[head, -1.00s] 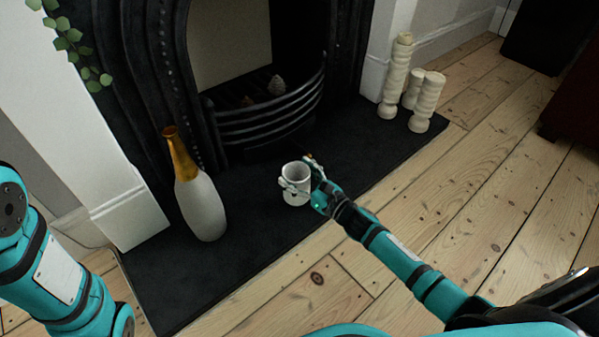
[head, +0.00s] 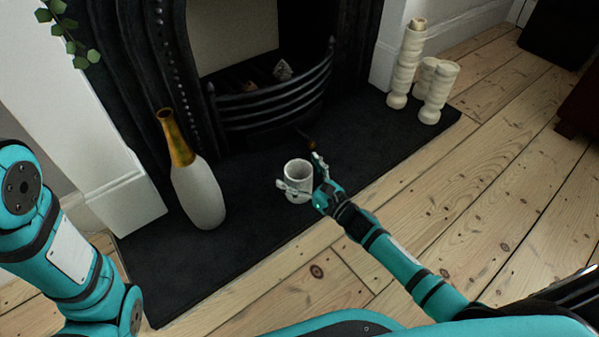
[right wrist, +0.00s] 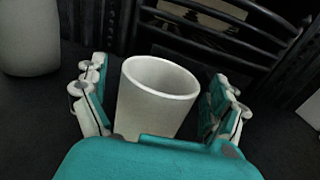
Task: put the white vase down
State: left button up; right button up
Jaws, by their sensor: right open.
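The white vase (head: 299,192), a small open-topped vessel, stands upright on the dark hearth slab (head: 255,235) in the head view. My right gripper (head: 300,174) is open, with one finger on each side of the vase. In the right wrist view the vase (right wrist: 155,95) sits between the spread fingers, with a gap visible on both sides. Its lower part is hidden behind my gripper's palm there. My left arm shows at the left of the head view, but its gripper is out of the picture.
A tall white bottle with a gold neck (head: 198,195) stands on the slab to the left. Cream candlesticks (head: 437,92) stand at the slab's far right. The black fireplace grate (head: 270,105) is behind the vase. Bare floorboards (head: 440,200) lie clear to the right.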

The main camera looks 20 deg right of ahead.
jog(key=shift+r, duration=0.2)
jog(key=shift+s+d+p, duration=0.15)
jog(key=shift+s+p, duration=0.15)
jog(key=shift+p, duration=0.15)
jog(key=p+v, duration=0.5)
jog(key=v, duration=0.6)
jog(key=shift+s+d, duration=0.1)
jog(key=shift+s, duration=0.05)
